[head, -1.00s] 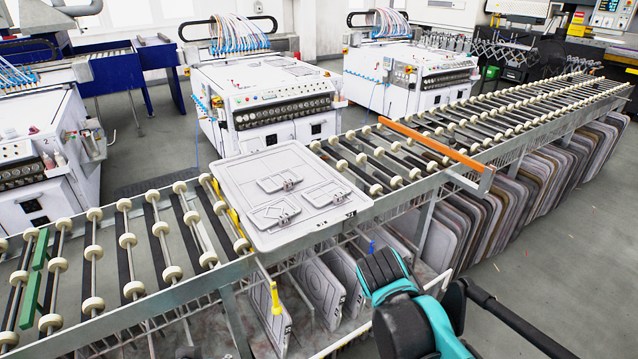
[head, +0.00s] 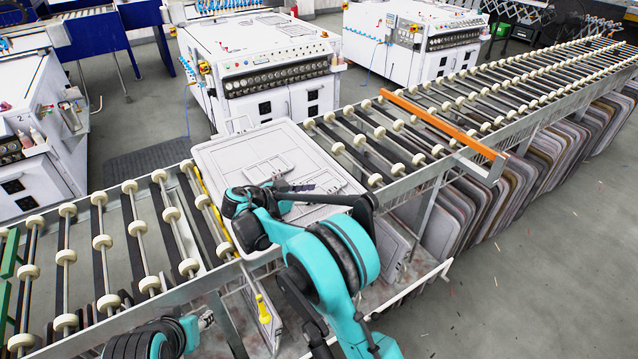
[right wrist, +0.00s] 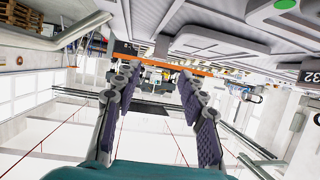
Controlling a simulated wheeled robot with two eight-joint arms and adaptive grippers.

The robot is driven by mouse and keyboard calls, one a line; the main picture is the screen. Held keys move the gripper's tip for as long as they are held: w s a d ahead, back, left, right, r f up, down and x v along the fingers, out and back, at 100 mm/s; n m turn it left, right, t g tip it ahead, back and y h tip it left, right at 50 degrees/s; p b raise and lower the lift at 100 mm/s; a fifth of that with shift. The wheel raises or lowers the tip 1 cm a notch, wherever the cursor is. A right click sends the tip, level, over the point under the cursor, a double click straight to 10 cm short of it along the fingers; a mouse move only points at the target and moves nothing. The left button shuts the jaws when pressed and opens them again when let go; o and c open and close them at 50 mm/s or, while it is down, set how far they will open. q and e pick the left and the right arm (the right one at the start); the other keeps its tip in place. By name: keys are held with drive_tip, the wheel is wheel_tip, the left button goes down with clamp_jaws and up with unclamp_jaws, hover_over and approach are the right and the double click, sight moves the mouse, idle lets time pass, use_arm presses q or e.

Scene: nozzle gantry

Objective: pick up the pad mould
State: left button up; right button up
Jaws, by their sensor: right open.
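A large pale grey mould panel (head: 225,158) lies flat on the roller conveyor, with raised framed plates (head: 270,168) on top; I cannot tell which part is the pad mould. My right gripper (head: 300,187) is over the panel and hides part of its front half. In the right wrist view the right gripper (right wrist: 155,75) is open and empty, its fingers apart and pointing along the conveyor. The panel shows there, upside down, with a raised frame (right wrist: 222,44). My left gripper (head: 206,319) is low at the left, partly seen, away from the panel.
An orange bar (head: 440,122) crosses the rollers right of the panel. A yellow handle (head: 263,308) stands below the front edge. Several panels (head: 470,205) are racked upright underneath. White machines (head: 265,70) stand behind the conveyor.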

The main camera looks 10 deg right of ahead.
sight(332, 190)
drive_tip(key=shift+w+d+f, duration=0.1)
drive_tip(key=shift+d+f, duration=0.2)
drive_tip(key=shift+d, duration=0.25)
drive_tip(key=b+x, duration=0.2)
drive_tip(key=x, duration=0.3)
drive_tip(key=shift+w+d+b, duration=0.15)
drive_tip(key=shift+d+b, duration=0.1)
drive_tip(key=shift+b, duration=0.05)
drive_tip(key=shift+a, duration=0.1)
drive_tip(key=shift+c, duration=0.6)
clamp_jaws()
